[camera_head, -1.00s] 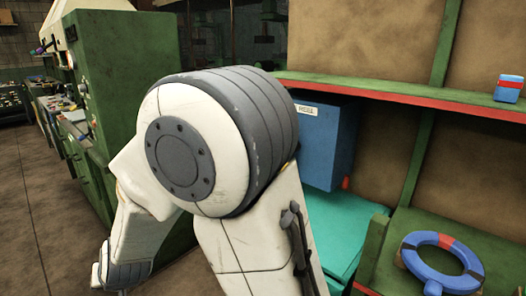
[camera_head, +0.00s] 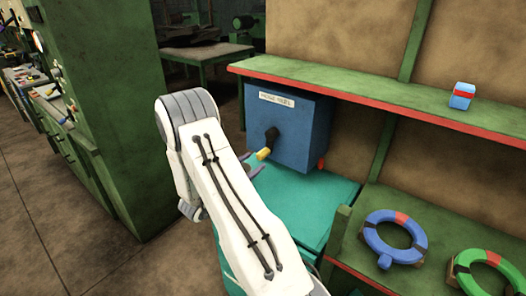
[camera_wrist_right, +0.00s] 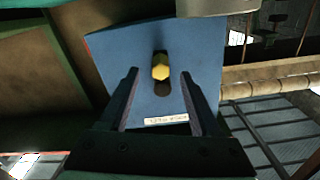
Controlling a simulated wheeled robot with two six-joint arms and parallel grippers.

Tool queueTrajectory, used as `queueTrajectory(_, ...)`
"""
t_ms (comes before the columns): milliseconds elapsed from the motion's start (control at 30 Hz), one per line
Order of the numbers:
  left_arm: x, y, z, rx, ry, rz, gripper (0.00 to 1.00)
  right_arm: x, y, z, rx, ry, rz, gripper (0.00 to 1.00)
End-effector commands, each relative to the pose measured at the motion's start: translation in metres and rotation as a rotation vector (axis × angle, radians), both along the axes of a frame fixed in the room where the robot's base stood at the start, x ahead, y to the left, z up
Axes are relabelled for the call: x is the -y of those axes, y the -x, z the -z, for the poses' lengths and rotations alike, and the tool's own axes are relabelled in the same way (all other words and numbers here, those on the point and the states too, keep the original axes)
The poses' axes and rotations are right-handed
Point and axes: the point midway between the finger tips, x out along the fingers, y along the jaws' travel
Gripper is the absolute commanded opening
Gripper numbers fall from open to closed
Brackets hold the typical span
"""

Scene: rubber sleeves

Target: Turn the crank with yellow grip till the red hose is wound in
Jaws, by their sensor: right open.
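A blue box (camera_head: 300,132) with a white label hangs under the shelf in the head view. A dark crank with a yellow grip (camera_head: 263,154) sits on its front. The grip points at the camera in the right wrist view (camera_wrist_right: 161,70). My right gripper (camera_head: 252,168) is open just in front of the grip. Its fingers (camera_wrist_right: 159,76) stand left and right of the grip in the wrist view; I see no contact. A small red end (camera_head: 321,163), perhaps the red hose, shows at the box's lower right edge. My left gripper is out of view.
A green shelf with a red edge (camera_head: 400,108) runs above, holding a small blue and red block (camera_head: 462,96). A teal surface (camera_head: 300,205) lies below the box. A blue ring (camera_head: 371,238) and a green ring (camera_head: 462,268) lie at lower right.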

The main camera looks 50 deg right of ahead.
Motion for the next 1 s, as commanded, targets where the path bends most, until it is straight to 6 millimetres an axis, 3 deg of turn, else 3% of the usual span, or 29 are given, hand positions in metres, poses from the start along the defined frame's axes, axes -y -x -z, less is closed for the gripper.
queueTrajectory(100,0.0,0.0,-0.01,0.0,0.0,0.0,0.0,0.025,-0.001,-0.003,0.0,0.0,0.004,0.64)
queueTrajectory(300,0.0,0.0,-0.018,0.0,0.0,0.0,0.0,0.052,-0.004,-0.002,0.0,-0.001,0.001,0.64)
queueTrajectory(733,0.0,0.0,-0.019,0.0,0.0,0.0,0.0,0.062,-0.006,0.0,0.0,-0.001,-0.002,0.64)
queueTrajectory(900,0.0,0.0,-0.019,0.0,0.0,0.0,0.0,0.062,-0.006,0.0,0.0,-0.001,-0.003,0.0)
queueTrajectory(1000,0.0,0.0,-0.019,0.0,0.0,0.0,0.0,0.062,-0.006,0.0,0.0,-0.001,-0.003,0.0)
